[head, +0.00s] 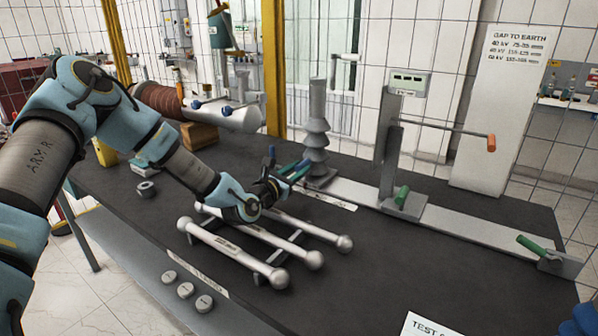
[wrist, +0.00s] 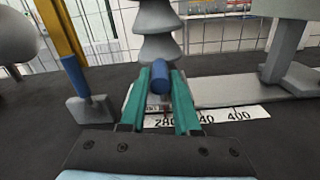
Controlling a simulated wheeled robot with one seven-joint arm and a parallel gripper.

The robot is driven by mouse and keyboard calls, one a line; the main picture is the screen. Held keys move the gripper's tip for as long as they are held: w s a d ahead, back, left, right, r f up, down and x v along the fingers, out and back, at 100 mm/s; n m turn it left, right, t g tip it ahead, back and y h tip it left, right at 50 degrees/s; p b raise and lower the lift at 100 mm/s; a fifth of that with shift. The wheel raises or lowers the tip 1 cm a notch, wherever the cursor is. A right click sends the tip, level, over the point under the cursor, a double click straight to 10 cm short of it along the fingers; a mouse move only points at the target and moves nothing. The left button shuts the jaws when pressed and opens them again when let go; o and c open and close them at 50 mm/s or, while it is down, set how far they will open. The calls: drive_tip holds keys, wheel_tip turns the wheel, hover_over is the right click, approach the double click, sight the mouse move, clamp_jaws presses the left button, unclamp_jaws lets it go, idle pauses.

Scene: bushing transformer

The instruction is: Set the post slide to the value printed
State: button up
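The ribbed grey post (head: 316,135) stands on the rail's left end. Its lower part also shows in the wrist view (wrist: 157,25). A blue handle (wrist: 160,78) sits at the post's foot between my gripper's (wrist: 162,85) teal fingers, filling the narrow gap. My gripper also shows in the head view (head: 293,170). A second blue lever (wrist: 75,78) on a grey block stands to the left, apart from the fingers. The pointer is hidden.
A slide with a crank (head: 460,131) and green lever (head: 401,197) stands right on the rail (head: 465,229). A green-handled clamp (head: 545,255) is at its end. Silver bars (head: 235,255) lie under my arm. The sign (head: 515,70) gives gap values; a sheet (head: 430,325) is cut off.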

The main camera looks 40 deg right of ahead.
drive_tip(key=o, duration=0.4)
drive_tip(key=shift+a, duration=0.1)
drive_tip(key=shift+s+a+f, duration=0.1)
drive_tip(key=shift+a, duration=0.25)
drive_tip(key=b+v, duration=0.3)
drive_tip(key=v, duration=0.7)
